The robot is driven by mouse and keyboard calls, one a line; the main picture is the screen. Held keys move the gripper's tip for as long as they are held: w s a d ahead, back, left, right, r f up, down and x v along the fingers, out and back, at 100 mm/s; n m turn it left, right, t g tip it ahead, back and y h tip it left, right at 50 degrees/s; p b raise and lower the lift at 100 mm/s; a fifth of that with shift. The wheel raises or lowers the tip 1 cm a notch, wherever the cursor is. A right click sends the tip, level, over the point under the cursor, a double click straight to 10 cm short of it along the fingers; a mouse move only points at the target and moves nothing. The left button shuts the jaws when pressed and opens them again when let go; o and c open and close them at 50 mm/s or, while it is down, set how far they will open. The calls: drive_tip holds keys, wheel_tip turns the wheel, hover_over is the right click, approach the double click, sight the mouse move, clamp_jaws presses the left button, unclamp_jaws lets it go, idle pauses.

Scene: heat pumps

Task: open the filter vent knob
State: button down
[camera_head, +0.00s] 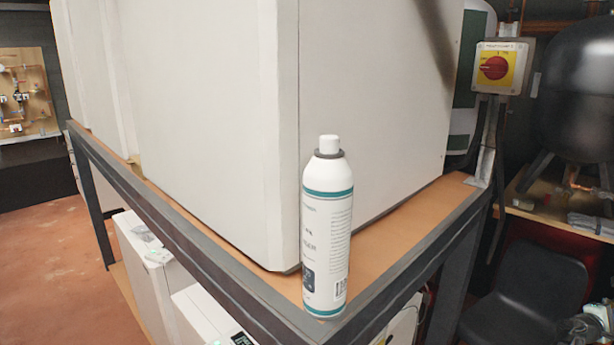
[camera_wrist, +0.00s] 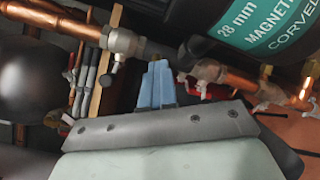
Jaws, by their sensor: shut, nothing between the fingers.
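The wrist view shows a black filter body (camera_wrist: 205,12) with a teal label (camera_wrist: 255,28) reading "28 mm" and "MAGNET…", at the upper right. A small black rounded part (camera_wrist: 194,51) sits at its lower left end, by the pipe fittings; I cannot tell if it is the vent knob. My gripper (camera_wrist: 158,66) shows as blue fingers, shut and empty. Its tips point toward the pipework, left of the black part in the picture. I cannot tell whether they touch anything. In the head view, neither the filter nor my gripper is seen.
Copper pipe (camera_wrist: 60,20) and a metal valve (camera_wrist: 124,43) lie left of the fingers. More valves (camera_wrist: 208,71) lie right. In the head view, a spray can (camera_head: 327,235) stands on a bench corner before a white unit (camera_head: 205,110); a red switch (camera_head: 494,67) is behind.

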drive_tip(key=shift+w+d+r, duration=0.25)
drive_tip(key=shift+d+r, duration=0.15)
drive_tip(key=shift+d, duration=0.1)
drive_tip(key=shift+w+d+r, duration=0.25)
drive_tip(key=shift+d+r, duration=0.1)
drive_tip(key=shift+d, duration=0.1)
drive_tip(key=shift+w+r, duration=0.15)
drive_tip(key=shift+r, duration=0.1)
drive_tip(key=shift+w+a+r, duration=0.15)
drive_tip(key=shift+w+r, duration=0.05)
drive_tip(key=shift+r, duration=0.05)
drive_tip(key=shift+s+r, duration=0.2)
drive_tip(key=shift+r, duration=0.1)
idle(0.3)
drive_tip(key=v, duration=0.7)
drive_tip(key=shift+f, duration=0.3)
drive_tip(key=shift+s, duration=0.1)
